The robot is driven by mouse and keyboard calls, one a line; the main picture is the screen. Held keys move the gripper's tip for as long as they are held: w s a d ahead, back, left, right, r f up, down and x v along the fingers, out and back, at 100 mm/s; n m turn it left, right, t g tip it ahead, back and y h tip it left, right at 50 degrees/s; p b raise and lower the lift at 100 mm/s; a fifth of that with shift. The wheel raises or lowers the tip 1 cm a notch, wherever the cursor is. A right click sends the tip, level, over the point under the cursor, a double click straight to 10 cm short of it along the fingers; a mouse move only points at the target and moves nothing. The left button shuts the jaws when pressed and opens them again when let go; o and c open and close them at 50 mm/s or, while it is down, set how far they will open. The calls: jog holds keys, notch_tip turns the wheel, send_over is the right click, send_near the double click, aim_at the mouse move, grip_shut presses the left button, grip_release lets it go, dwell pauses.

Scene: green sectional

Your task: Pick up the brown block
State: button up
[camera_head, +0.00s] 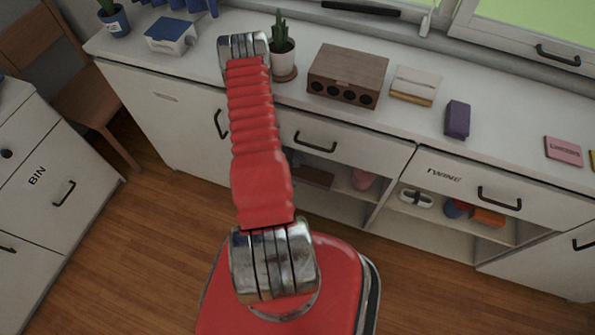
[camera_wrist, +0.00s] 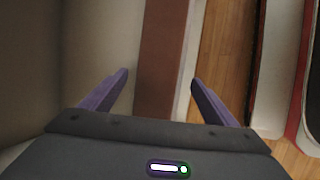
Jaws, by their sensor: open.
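A flat brown block (camera_head: 312,175) lies on the open shelf under the counter, just right of my red arm in the head view. In the wrist view, a long brown strip that looks like this block (camera_wrist: 165,45) runs from the top edge down between my fingers. My gripper (camera_wrist: 159,77) is open, with one purple finger on each side of the brown strip. I cannot tell how far the fingertips are above it, and no contact shows. The gripper is mostly hidden behind my arm in the head view.
A pink object (camera_head: 362,179) stands on the same shelf, right of the block. The drawer (camera_head: 350,143) overhangs the shelf. A brown box with round holes (camera_head: 347,75) and a potted cactus (camera_head: 283,50) stand on the counter. Wooden floor (camera_wrist: 226,45) shows beyond the shelf.

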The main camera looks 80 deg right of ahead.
jog(key=shift+c, duration=0.3)
jog(key=c, duration=1.1)
